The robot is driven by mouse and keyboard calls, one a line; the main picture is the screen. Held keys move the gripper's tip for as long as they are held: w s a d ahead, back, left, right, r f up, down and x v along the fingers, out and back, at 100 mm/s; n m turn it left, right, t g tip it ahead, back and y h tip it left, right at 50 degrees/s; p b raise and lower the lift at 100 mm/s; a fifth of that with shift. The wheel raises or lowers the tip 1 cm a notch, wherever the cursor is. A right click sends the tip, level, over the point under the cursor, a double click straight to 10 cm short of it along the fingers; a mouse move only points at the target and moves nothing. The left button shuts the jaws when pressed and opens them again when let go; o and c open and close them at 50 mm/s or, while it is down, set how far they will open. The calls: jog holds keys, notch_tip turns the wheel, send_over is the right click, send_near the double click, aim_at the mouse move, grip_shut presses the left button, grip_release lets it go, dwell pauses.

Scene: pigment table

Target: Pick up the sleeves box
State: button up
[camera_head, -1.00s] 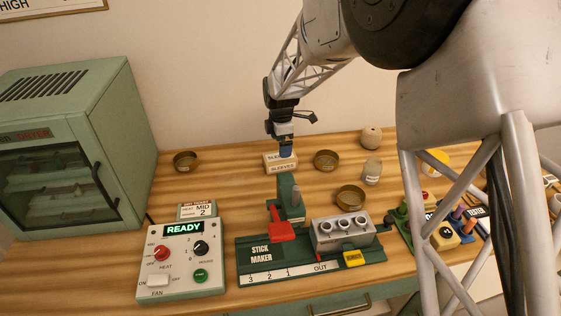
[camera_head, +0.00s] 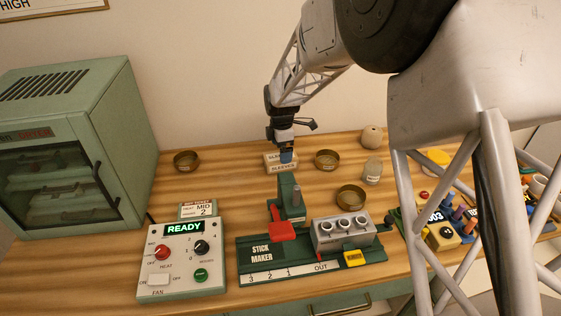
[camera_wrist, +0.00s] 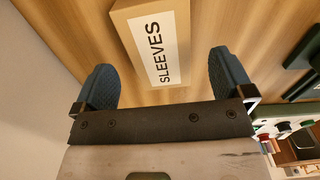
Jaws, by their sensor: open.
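The sleeves box (camera_head: 283,168) is a small tan box with white "SLEEVES" labels, lying on the wooden table behind the stick maker. It also shows in the wrist view (camera_wrist: 150,45), at the top middle, with its near end between the line of the two fingers. My gripper (camera_head: 286,156) is right at the box in the head view and covers part of its top. In the wrist view my gripper (camera_wrist: 168,80) is open, with one blue fingertip on each side of the box and a visible gap on both sides. Contact with the box does not show.
The stick maker (camera_head: 262,252) stands in front of the box, with its upright post close to it. Round brass tins (camera_head: 326,160) and a jar (camera_head: 372,172) stand to the right. Another tin (camera_head: 186,161) and the green oven (camera_head: 70,150) are to the left.

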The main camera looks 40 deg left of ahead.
jog(key=shift+f, duration=0.1)
jog(key=shift+s+a+f, duration=0.1)
jog(key=shift+a+f, duration=0.05)
jog(key=shift+f, duration=2.35)
jog(key=shift+c, duration=0.5)
jog(key=c, duration=1)
